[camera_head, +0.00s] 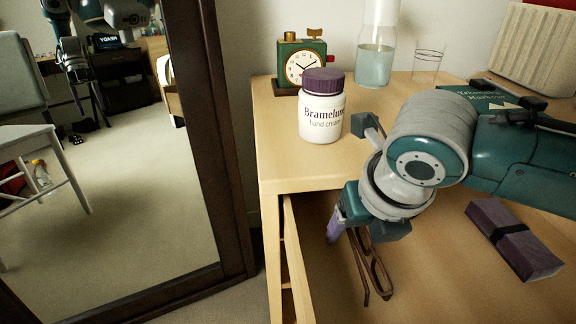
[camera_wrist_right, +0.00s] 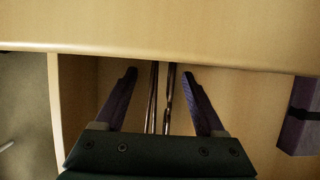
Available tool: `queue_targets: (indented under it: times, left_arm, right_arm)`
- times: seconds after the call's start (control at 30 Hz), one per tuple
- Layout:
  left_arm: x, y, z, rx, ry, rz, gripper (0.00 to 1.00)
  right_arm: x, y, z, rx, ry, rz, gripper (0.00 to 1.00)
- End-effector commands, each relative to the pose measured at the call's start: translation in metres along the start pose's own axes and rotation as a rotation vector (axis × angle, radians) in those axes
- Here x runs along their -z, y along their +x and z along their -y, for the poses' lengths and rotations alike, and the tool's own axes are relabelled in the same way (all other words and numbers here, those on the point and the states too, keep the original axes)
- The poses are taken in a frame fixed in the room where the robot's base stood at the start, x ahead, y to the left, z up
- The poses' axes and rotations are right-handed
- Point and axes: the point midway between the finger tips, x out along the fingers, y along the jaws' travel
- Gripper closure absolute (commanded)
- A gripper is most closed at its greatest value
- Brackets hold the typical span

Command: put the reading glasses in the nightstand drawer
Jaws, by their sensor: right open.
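The reading glasses (camera_head: 378,272) are thin and brown, seen below my right gripper (camera_head: 350,222) within the open nightstand drawer (camera_head: 297,262). In the wrist view my right gripper (camera_wrist_right: 159,76) is open, with a purple finger on each side of the glasses (camera_wrist_right: 153,98); both fingers show a gap to them. I cannot tell whether the glasses rest fully on the drawer floor. The drawer (camera_wrist_right: 72,110) also shows its side wall in the wrist view. My left gripper does not show directly.
On the nightstand top (camera_head: 285,165) stand a hand cream jar (camera_head: 321,115), a green clock (camera_head: 302,62), a carafe (camera_head: 375,62) and a glass (camera_head: 428,64). A dark purple case (camera_head: 514,240) lies in the drawer at right. A framed mirror (camera_head: 215,140) stands at left.

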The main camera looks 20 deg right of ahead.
Motion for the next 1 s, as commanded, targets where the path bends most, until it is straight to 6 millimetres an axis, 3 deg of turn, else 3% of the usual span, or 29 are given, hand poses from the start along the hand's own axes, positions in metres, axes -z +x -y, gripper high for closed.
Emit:
queue_targets:
  times: [0.2, 0.4, 0.67, 0.77, 0.83, 1.0]
  left_arm:
    - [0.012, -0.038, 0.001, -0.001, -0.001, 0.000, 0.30]
    - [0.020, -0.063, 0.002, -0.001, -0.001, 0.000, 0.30]
    - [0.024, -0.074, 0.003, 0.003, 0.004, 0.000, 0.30]
    - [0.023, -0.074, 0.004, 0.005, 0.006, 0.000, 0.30]
    - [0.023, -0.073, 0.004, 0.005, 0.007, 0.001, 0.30]
    - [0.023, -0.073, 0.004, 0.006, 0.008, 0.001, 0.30]
  right_arm:
    - [-0.004, -0.053, 0.000, 0.000, -0.003, 0.002, 0.29]
    - [-0.003, -0.094, 0.000, -0.001, -0.002, 0.000, 0.29]
    - [0.003, -0.117, -0.003, -0.010, 0.032, -0.005, 0.29]
    - [0.018, -0.122, -0.018, -0.051, 0.196, -0.025, 0.29]
    - [0.034, -0.128, -0.032, -0.093, 0.421, -0.054, 0.29]
    - [0.073, -0.153, -0.049, -0.138, 1.241, -0.171, 0.29]
